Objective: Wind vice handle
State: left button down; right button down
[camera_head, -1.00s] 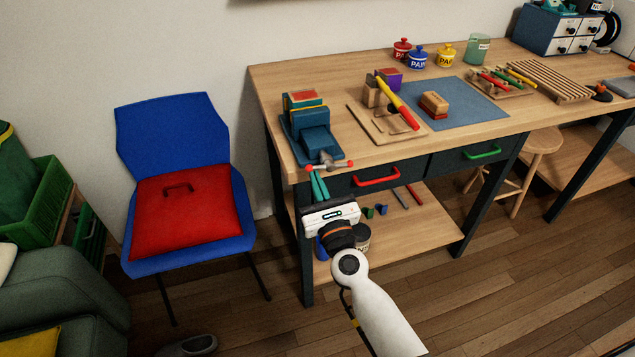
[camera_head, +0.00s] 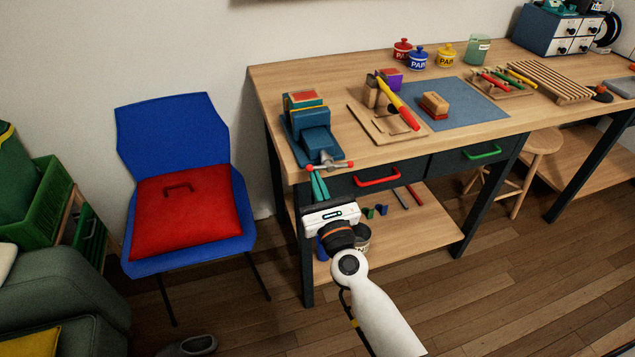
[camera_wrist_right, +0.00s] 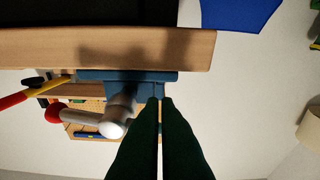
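The teal vice (camera_head: 315,140) stands at the left front corner of the workbench. Its silver handle (camera_head: 329,163) with red ends sits on the vice's front, close to level. In the right wrist view the handle's hub (camera_wrist_right: 115,125) and one red end (camera_wrist_right: 53,115) show at left. My right gripper (camera_head: 314,175) reaches up from below to the handle's left end. Its dark green fingers (camera_wrist_right: 160,103) are close together with a thin gap, and the handle's near end is hidden behind them. They appear closed on it. My left gripper is out of view.
The workbench (camera_head: 280,75) edge is just above my right gripper, with a red drawer handle (camera_head: 377,176) to the right. A lower shelf (camera_head: 415,220) holds small items. A blue chair (camera_head: 175,130) with a red cushion stands left.

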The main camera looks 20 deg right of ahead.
jog(key=shift+r, duration=0.4)
